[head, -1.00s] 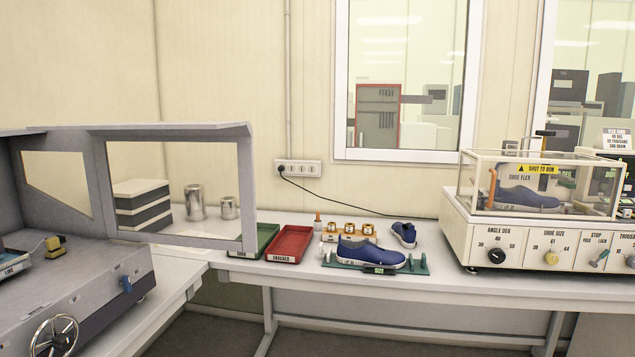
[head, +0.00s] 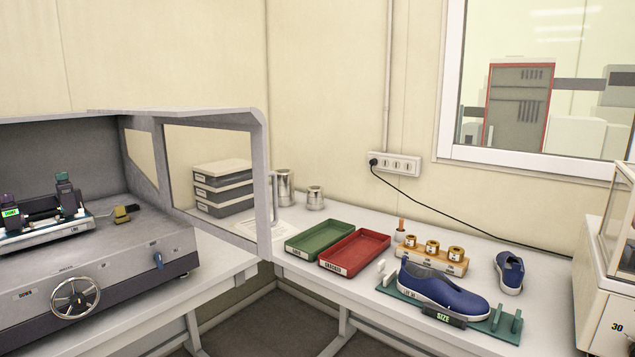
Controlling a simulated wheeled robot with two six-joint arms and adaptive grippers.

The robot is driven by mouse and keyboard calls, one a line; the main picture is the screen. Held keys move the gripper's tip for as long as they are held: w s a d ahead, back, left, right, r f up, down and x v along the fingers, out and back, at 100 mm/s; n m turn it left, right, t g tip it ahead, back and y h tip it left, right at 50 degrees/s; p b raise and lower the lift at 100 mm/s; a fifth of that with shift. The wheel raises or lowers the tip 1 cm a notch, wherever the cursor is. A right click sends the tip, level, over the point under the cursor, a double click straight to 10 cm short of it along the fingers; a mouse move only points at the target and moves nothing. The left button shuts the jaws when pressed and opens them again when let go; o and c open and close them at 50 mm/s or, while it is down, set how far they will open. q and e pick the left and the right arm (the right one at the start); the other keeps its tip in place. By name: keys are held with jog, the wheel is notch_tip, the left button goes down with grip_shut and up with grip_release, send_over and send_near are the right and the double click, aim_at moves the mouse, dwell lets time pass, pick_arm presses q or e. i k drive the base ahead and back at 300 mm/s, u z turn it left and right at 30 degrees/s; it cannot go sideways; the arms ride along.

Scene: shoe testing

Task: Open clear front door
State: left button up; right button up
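A grey machine (head: 112,262) with an open-looking hood stands at the left. A grey-framed clear panel (head: 264,190) stands at the hood's right front edge. It looks like the front door swung outward to the right, with an upright bar (head: 275,200) at its far edge. The machine's front looks uncovered, and its inside shows directly. A slanted side window (head: 141,156) is left of the panel. A clear-sided cover (head: 621,215) on the cream machine (head: 602,285) is cut off at the right edge. Neither gripper is in view.
Green (head: 319,240) and red (head: 354,252) trays lie on the white bench beyond the panel. A blue shoe (head: 440,290) sits on a green sizing stand (head: 505,322), with another shoe (head: 510,272) behind. A handwheel (head: 76,298) is on the grey machine's front. Floor shows between the benches.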

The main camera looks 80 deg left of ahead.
aim_at(251, 119)
jog(key=u, duration=0.45)
jog(key=i, duration=0.9)
jog(key=u, duration=0.85)
